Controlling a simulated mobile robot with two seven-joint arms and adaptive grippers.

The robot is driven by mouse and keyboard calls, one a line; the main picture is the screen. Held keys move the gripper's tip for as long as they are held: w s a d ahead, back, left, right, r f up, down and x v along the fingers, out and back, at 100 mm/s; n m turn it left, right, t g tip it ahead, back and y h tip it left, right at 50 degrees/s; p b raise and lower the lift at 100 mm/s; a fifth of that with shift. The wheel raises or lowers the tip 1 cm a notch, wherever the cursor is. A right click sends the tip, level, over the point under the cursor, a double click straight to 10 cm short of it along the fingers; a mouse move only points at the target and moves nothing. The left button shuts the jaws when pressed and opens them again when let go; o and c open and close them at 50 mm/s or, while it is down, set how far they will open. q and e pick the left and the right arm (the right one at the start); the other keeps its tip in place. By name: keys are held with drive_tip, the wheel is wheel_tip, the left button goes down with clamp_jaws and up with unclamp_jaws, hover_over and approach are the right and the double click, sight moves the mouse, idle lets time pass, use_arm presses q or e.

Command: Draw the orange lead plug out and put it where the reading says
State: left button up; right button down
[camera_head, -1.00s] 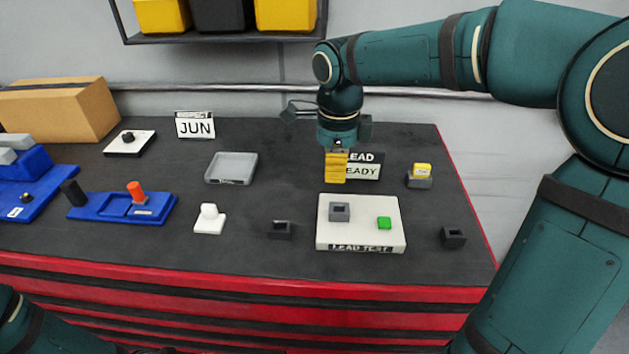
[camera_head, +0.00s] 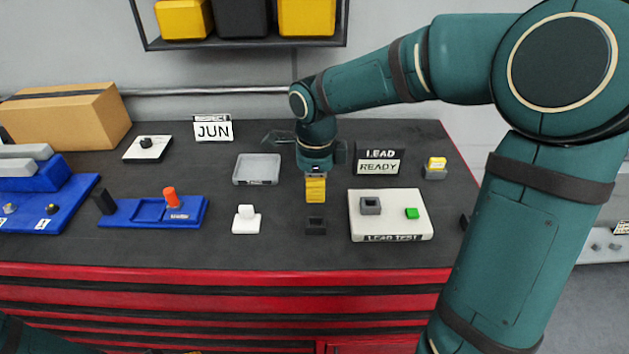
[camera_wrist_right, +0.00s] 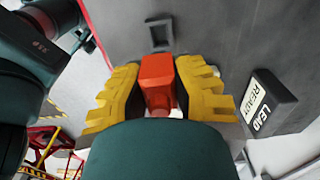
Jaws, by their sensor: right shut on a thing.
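My right gripper (camera_head: 316,190) is shut on the orange lead plug (camera_wrist_right: 158,80), which stands upright between the yellow fingers in the wrist view. In the head view the fingers hide the plug. They hang just behind and above a small dark socket (camera_head: 316,227), left of the white LEAD TEST block (camera_head: 390,228). That block carries a grey socket (camera_head: 370,206), which looks empty, and a green button (camera_head: 411,213). The sign behind it (camera_head: 380,161) reads LEAD READY. An empty-looking dark socket (camera_wrist_right: 160,36) shows ahead of the plug in the wrist view.
Another dark socket (camera_head: 465,222) is partly hidden by my right arm. A yellow plug sits in a grey holder (camera_head: 435,173) behind. A grey tray (camera_head: 257,169), white fixture (camera_head: 246,221), blue fixture with orange peg (camera_head: 170,197) and JUN sign (camera_head: 213,130) stand left.

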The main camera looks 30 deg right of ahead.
sight(315, 225)
drive_tip(key=shift+d, duration=0.1)
idle(0.3)
drive_tip(key=shift+f+b, duration=1.45)
drive_tip(key=shift+f, duration=0.3)
drive_tip(key=shift+f+b, duration=0.9)
drive_tip(key=shift+f, duration=0.3)
drive_tip(key=shift+f+b, duration=1.15)
drive_tip(key=shift+f, duration=0.3)
drive_tip(key=c, duration=0.9)
unclamp_jaws()
drive_tip(key=shift+o, duration=0.2)
